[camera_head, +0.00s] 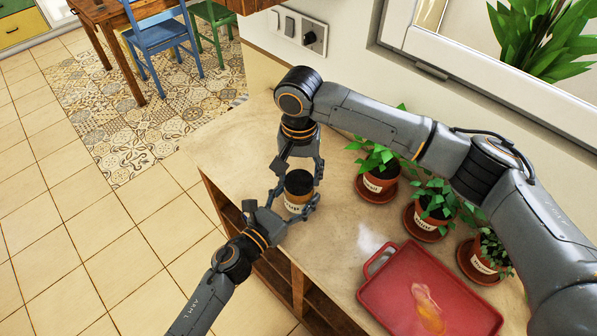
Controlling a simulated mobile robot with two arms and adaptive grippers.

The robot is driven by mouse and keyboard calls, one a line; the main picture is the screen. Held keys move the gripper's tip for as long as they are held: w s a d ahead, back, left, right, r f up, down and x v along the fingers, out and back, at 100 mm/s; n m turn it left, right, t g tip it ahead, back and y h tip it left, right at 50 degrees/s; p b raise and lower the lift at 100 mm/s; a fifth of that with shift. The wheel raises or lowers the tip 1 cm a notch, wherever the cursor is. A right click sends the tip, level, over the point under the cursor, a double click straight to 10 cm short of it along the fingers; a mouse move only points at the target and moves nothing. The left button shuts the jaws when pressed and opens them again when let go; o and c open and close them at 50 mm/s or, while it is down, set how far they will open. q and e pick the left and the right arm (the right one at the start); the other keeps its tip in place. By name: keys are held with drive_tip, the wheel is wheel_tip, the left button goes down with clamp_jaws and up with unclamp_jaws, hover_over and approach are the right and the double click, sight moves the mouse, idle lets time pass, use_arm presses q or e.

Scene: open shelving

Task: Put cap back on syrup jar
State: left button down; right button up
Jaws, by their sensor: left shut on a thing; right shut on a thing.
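The syrup jar (295,203), with a pale label partly reading "Syrup", is upright at the counter's left side. Its dark round cap (299,182) is at the jar's top; I cannot tell whether it is seated or just above the rim. My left gripper (293,208) comes from the lower left and is shut on the jar's body. My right gripper (298,178) reaches in from above and behind and is shut on the cap. The fingers hide parts of the jar's sides.
The beige counter (330,230) has bare room around the jar. A red tray (385,297) with a yellowish smear lies front right. Potted herbs (376,183), (432,212), (485,258) stand along the wall under my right arm. The counter's left edge is close to the jar.

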drive_tip(key=m, duration=0.7)
drive_tip(key=shift+s, duration=0.15)
drive_tip(key=m, duration=1)
drive_tip(key=shift+s, duration=0.1)
drive_tip(key=m, duration=0.4)
drive_tip(key=shift+d+m, duration=0.15)
drive_tip(key=shift+m, duration=0.25)
drive_tip(key=o, duration=0.8)
drive_tip(key=shift+c, duration=0.5)
